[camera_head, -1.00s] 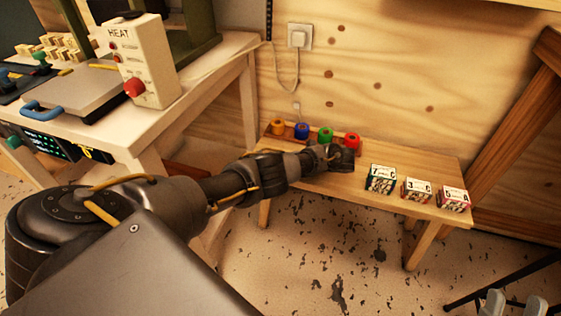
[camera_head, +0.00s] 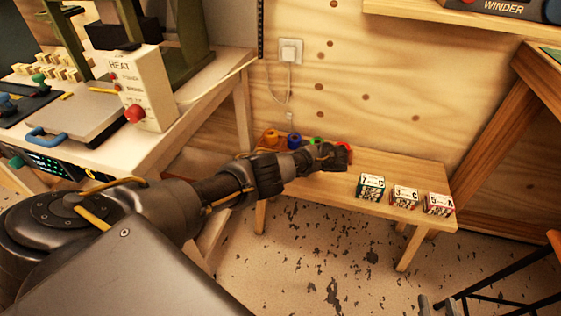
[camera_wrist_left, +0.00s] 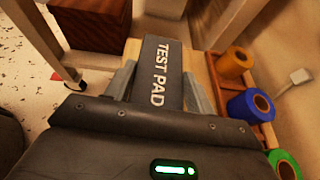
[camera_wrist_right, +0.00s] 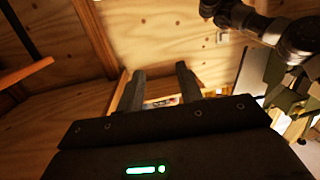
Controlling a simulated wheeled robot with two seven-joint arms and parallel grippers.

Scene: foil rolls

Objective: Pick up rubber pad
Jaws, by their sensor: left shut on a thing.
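The rubber pad (camera_wrist_left: 158,75) is a dark flat strip lettered TEST PAD. It shows in the left wrist view between the two grey fingers of my left gripper (camera_wrist_left: 158,88), which is shut on it. In the head view my left gripper (camera_head: 332,158) is over the low wooden bench (camera_head: 418,170), in front of the foil rolls; the pad cannot be made out there. Whether the pad touches the bench I cannot tell. My right gripper (camera_wrist_right: 163,85) is open and empty in the right wrist view, its fingers apart. Its grey fingertips (camera_head: 437,304) show at the head view's bottom edge.
An orange roll (camera_wrist_left: 235,64), a blue roll (camera_wrist_left: 250,105) and a green roll (camera_wrist_left: 284,165) stand beside the left gripper. Three lettered blocks (camera_head: 403,196) stand on the bench's right part. A heat press (camera_head: 143,88) is on the left table. A stool (camera_head: 500,290) is at lower right.

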